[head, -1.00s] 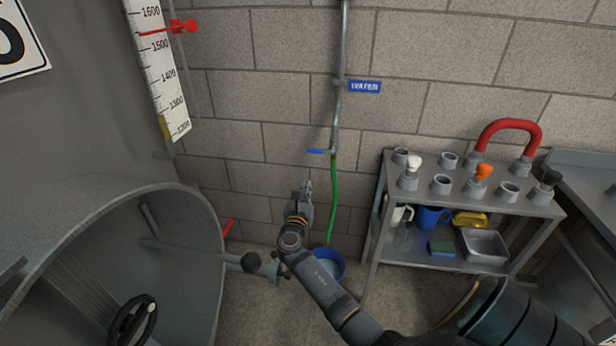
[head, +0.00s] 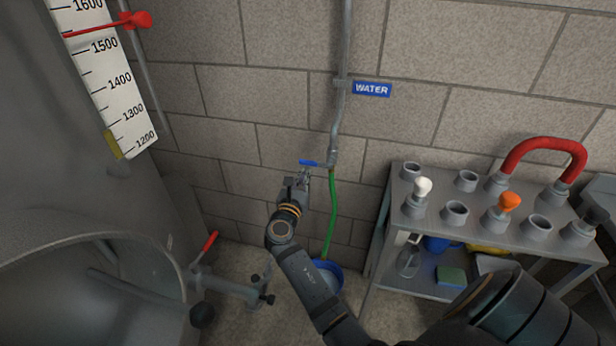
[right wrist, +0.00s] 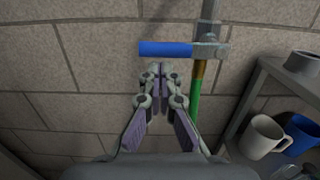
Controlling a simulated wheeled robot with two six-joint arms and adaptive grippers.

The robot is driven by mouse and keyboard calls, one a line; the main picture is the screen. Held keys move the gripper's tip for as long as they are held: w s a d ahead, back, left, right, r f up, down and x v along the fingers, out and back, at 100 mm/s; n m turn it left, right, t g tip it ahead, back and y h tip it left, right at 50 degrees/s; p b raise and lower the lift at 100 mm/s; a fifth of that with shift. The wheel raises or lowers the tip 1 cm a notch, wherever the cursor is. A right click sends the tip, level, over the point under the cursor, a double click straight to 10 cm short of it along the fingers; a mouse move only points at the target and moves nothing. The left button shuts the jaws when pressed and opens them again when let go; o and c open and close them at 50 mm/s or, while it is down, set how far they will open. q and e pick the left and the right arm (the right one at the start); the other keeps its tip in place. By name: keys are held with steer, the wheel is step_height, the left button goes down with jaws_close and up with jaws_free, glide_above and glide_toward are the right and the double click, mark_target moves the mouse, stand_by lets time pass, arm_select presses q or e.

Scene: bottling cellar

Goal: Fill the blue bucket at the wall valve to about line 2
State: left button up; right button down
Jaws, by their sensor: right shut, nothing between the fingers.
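The wall valve's blue lever (head: 309,163) sticks out level to the left, across the upright pipe; it also shows in the right wrist view (right wrist: 166,49). A green hose (head: 332,215) runs from the valve down to the blue bucket (head: 336,267) on the floor. My right forearm partly covers the bucket; its lines and water level cannot be made out. My right gripper (head: 304,174) is shut and empty, its tips just below the lever in the right wrist view (right wrist: 158,68). I cannot tell whether they touch it. My left gripper is out of view.
A blue WATER sign (head: 371,89) hangs beside the pipe. A metal rack (head: 398,215) with fittings and cups stands right of the hose. A large grey tank (head: 60,190) with a red-handled outlet (head: 210,241) stands at left. The wall around the lever is clear.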

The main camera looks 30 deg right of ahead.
mark_target(303, 164)
steer(key=shift+w, duration=0.1)
steer(key=shift+a+r+m, duration=0.1)
steer(key=shift+r+m, duration=0.05)
steer(key=shift+m, duration=0.15)
step_height(303, 164, up, 4)
steer(key=m+p, duration=0.2)
steer(key=m, duration=0.3)
steer(key=shift+w, duration=0.1)
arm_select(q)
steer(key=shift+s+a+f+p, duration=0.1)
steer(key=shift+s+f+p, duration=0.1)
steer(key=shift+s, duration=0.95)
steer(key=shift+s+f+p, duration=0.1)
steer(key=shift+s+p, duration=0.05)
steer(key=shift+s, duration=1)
